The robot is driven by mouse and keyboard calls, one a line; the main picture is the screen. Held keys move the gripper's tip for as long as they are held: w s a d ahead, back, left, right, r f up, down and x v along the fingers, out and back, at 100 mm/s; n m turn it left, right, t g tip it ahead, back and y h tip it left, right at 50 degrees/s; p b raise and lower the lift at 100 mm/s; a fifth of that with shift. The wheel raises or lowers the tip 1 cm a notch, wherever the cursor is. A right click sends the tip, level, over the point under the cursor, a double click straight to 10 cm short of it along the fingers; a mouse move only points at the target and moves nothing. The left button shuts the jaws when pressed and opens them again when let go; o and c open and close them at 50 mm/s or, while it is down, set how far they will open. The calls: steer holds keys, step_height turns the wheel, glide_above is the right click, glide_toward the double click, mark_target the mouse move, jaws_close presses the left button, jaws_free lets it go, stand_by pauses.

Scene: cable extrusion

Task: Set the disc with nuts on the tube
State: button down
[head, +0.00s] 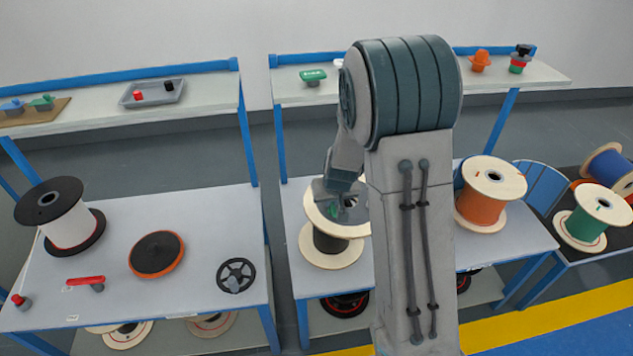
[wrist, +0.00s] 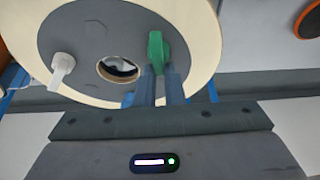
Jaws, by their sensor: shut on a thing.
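The disc with nuts (wrist: 85,40) fills the upper part of the wrist view. It has a grey face, a pale wood-coloured rim and a round hole. A white nut (wrist: 62,66) and a green nut (wrist: 156,50) stand up from the face on either side of the hole. My gripper (wrist: 160,75) is shut on the green nut. In the head view my gripper (head: 340,205) and the disc are partly hidden by my arm. The disc sits over a dark tube (head: 328,242) on a pale round base (head: 328,258); I cannot tell whether they touch.
A black spoked wheel (head: 236,276), an orange-rimmed black disc (head: 150,270) and a white-wound spool (head: 68,222) are on the left table. A spool wound in orange (head: 482,208) stands to the right of my arm. Shelves run behind, with a green part (head: 312,76) above.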

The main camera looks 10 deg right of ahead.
steer(key=shift+n+y, duration=0.3)
steer(key=shift+n, duration=0.6)
steer(key=shift+w+a+f+b, duration=0.25)
steer(key=shift+w+f+b, duration=1.5)
steer(key=shift+f, duration=0.35)
steer(key=shift+w+a+f+b, duration=0.2)
steer(key=shift+w+f+b, duration=1.5)
steer(key=shift+f, duration=0.4)
steer(key=shift+w+a+f+b, duration=0.25)
steer(key=shift+w+f+b, duration=1.45)
steer(key=shift+f, duration=0.4)
steer(key=shift+w, duration=0.1)
steer(key=shift+d, duration=0.15)
steer(key=shift+s+d+f+b, duration=0.1)
steer(key=shift+s+d+b, duration=0.9)
steer(key=shift+s+d, duration=0.2)
steer(key=shift+d, duration=0.15)
steer(key=shift+s+d+b, duration=0.1)
steer(key=shift+d+b, duration=0.2)
steer(key=shift+d, duration=0.4)
